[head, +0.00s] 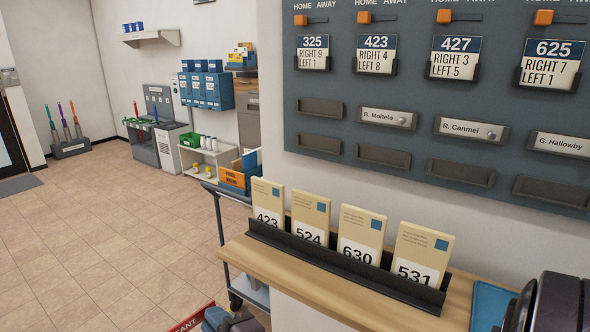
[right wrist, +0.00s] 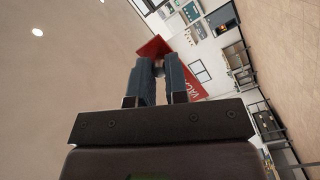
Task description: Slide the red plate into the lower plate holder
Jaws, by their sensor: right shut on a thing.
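The red plate (head: 190,322) shows only in part at the bottom edge of the head view, with the letters "ANT" readable. My right gripper (head: 228,321) is beside it, partly cut off by the frame. In the right wrist view the right gripper's two fingers (right wrist: 158,72) are shut on the red plate (right wrist: 193,92), which sticks out on both sides of them. The dark wall board carries several lower plate holders in its bottom row (head: 383,155), all empty and well away from the gripper. My left gripper is not in view.
Holders above carry name plates such as "B. Moitelo" (head: 388,117). A wooden ledge (head: 262,262) below the board bears a dark rack (head: 330,262) with several numbered cards and a blue mat (head: 490,303). A cart (head: 229,190) stands left of the ledge. The tiled floor (head: 120,230) is open.

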